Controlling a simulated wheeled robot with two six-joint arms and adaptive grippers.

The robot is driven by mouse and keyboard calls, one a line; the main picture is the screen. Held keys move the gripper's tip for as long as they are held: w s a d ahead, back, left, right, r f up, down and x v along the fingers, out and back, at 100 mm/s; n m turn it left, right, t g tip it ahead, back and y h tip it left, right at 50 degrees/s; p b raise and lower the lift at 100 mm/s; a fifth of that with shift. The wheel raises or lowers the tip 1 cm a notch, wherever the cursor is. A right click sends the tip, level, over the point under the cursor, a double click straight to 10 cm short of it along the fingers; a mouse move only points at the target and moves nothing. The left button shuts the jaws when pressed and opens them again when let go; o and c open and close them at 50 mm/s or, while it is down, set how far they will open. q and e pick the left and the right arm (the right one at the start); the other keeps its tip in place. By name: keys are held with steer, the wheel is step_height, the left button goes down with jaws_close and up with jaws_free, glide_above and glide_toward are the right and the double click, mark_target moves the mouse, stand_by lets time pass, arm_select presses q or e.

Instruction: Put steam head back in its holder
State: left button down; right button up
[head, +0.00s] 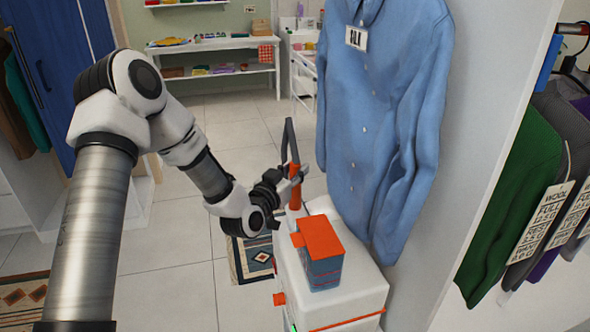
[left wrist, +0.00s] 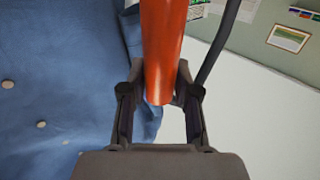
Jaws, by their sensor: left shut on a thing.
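The steam head shows as an orange handle (head: 294,187) with a dark hose looping above it. It stands nearly upright over the left rear part of the white steamer base (head: 362,293). My left gripper (head: 286,181) is shut on this orange handle from the left. In the left wrist view the orange handle (left wrist: 163,50) passes between the two fingers (left wrist: 160,105). A pale piece shows below the handle; I cannot tell whether it is the holder or whether the handle touches it. My right gripper is not in view.
A white panel (head: 490,130) and hanging clothes (head: 515,220) are at the right. The floor at left is mostly clear.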

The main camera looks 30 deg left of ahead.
arm_select(q)
steer(key=shift+f, duration=0.25)
steer(key=c, duration=0.8)
jaws_free()
steer(key=shift+r, duration=0.1)
steer(key=shift+o, duration=0.2)
steer(key=s+d, duration=0.1)
steer(key=s, duration=1.1)
